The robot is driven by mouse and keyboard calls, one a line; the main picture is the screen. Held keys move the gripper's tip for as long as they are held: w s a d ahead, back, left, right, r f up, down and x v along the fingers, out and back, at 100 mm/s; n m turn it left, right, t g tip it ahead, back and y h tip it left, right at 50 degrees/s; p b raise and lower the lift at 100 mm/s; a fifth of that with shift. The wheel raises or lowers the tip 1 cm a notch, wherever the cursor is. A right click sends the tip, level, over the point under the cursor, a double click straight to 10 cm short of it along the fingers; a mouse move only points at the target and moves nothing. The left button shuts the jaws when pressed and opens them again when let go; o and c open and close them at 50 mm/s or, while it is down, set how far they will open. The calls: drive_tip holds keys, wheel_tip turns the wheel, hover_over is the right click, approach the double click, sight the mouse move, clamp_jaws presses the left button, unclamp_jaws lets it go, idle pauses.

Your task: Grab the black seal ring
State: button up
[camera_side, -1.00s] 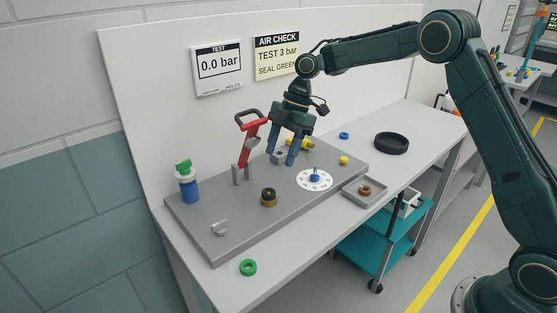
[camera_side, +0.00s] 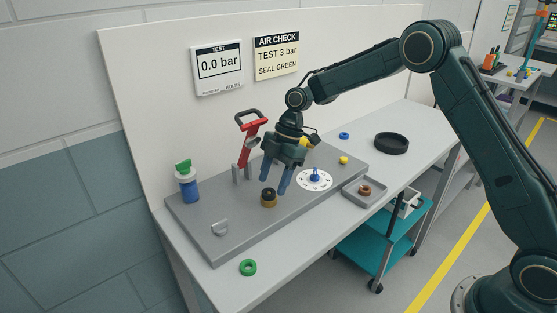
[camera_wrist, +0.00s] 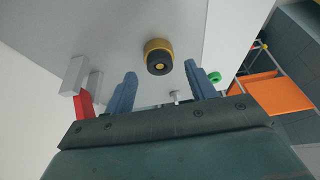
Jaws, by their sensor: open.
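The black seal ring (camera_side: 268,191) sits on top of a short brass fitting (camera_side: 268,202) on the grey base plate (camera_side: 242,222). In the wrist view the ring appears between and beyond the two fingertips (camera_wrist: 160,72). I see no contact with it.
A red-handled lever clamp (camera_side: 249,140) stands behind my gripper. A white dial with a blue knob (camera_side: 315,178) is to the right. A blue bottle with a green top (camera_side: 187,185) stands left. A green ring (camera_side: 248,267) lies on the bench front.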

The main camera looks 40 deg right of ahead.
drive_tip(key=shift+x, duration=0.95)
drive_tip(key=c, duration=1.1)
